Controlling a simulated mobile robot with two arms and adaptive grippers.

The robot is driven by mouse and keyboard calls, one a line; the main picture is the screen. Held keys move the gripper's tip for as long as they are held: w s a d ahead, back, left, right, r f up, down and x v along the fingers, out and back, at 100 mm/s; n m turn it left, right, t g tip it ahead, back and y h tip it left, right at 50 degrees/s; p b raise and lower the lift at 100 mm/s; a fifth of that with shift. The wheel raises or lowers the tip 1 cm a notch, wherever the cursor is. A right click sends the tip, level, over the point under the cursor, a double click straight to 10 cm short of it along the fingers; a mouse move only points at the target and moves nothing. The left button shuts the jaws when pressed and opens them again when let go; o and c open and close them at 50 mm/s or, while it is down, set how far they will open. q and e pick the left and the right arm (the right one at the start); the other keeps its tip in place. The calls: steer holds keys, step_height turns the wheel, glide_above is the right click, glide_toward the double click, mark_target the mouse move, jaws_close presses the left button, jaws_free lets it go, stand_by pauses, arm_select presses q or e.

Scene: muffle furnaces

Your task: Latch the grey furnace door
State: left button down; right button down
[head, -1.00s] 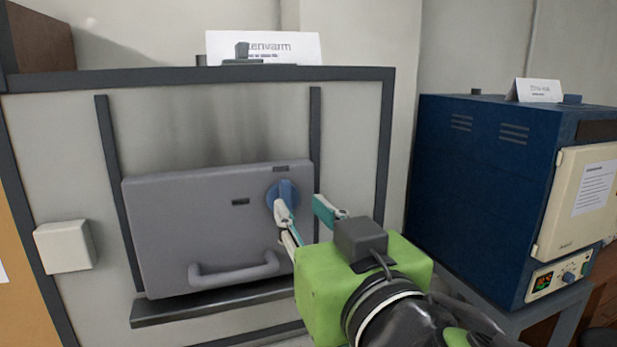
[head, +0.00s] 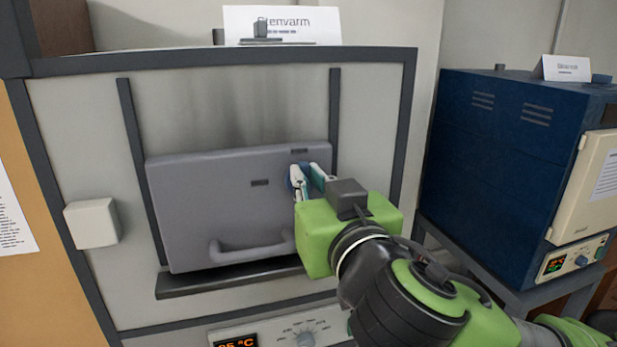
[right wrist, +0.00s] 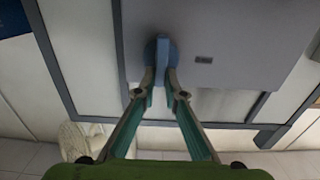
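The grey furnace door (head: 215,205) hangs in the front of the pale furnace, with a grey handle (head: 250,252) low on it. It looks lowered across the opening. The blue latch knob (right wrist: 163,52) is at the door's upper right, with a raised grip bar. In the head view my right gripper mostly hides the knob. My right gripper (head: 310,178) is at the knob. In the right wrist view its fingers (right wrist: 161,80) are drawn together on both sides of the bar and look shut on it. My left gripper is not in view.
A blue furnace (head: 505,165) with a cream door stands at the right. A white box (head: 92,223) sticks out from the furnace front at the left. A dark ledge (head: 230,277) runs below the door. A control panel (head: 290,333) is at the bottom.

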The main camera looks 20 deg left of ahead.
mark_target(289, 184)
steer(key=shift+n, duration=0.3)
steer(key=shift+s+a+f+n+b, duration=0.3)
steer(key=shift+n+b, duration=0.85)
steer(key=shift+n, duration=1.75)
steer(key=shift+s+a+f+n+b, duration=0.1)
steer(key=shift+a+f+n+b, duration=0.25)
steer(key=shift+n+b, duration=1.65)
steer(key=shift+s+a+f+n+b, duration=0.25)
steer(key=shift+f+n, duration=0.2)
steer(key=shift+n, duration=3.35)
steer(key=c, duration=2.1)
jaws_free()
steer(key=shift+d, duration=0.1)
